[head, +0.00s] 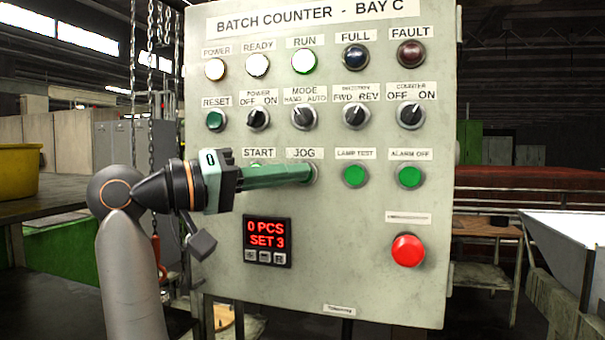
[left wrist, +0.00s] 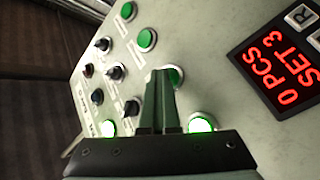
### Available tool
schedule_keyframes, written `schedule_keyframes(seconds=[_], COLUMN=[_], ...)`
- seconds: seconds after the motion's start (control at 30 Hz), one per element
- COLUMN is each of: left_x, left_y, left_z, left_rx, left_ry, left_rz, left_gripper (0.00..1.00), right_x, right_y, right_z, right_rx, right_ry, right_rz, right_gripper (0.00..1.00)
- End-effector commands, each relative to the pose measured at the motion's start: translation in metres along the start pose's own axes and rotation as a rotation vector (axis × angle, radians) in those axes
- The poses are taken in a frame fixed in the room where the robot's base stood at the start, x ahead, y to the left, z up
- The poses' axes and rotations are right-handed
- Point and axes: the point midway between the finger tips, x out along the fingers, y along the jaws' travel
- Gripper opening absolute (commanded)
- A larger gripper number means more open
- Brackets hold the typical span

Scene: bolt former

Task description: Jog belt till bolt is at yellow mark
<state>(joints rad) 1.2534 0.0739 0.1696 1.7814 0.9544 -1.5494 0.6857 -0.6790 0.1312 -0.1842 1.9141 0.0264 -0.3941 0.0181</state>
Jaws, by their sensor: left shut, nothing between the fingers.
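My left gripper (head: 308,174) is shut and empty, its fingers pointing at the control panel. Its fingertips are at the JOG button (head: 314,173), covering most of it; I cannot tell whether it is pressed in. In the left wrist view the shut fingers (left wrist: 160,75) partly hide the JOG button (left wrist: 176,77). The START button is behind the gripper in the head view and shows lit green (left wrist: 201,122) in the left wrist view. The counter display (head: 267,240) reads 0 PCS, SET 3. The belt, bolt and yellow mark cannot be made out. My right gripper is out of view.
The POWER, READY and RUN lamps (head: 304,61) are lit; FULL (head: 356,56) and FAULT (head: 411,53) are dark. The MODE knob (head: 303,117) and other selectors sit above JOG. A red button (head: 408,250) is lower right. A yellow bin (head: 32,158) stands left.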

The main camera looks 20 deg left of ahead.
Motion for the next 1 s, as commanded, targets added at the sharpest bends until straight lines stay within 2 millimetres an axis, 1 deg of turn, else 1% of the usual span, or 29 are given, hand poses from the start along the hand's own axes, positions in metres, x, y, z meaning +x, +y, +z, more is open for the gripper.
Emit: schedule_keyframes(seconds=[0.33, 0.7, 1.0], left_x=[0.0, -0.012, -0.013], left_y=[-0.001, 0.007, 0.008], left_z=[0.0, 0.009, 0.009], left_rx=[-0.001, 0.0, 0.0], left_ry=[0.001, 0.001, 0.0], left_rz=[-0.003, -0.002, -0.001], left_gripper=[0.0, 0.0, 0.0], right_x=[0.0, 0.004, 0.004], right_y=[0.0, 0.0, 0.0], right_z=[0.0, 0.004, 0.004], right_rx=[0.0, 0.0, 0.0], right_ry=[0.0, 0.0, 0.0], right_rz=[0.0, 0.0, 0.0], right_gripper=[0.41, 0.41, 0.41])
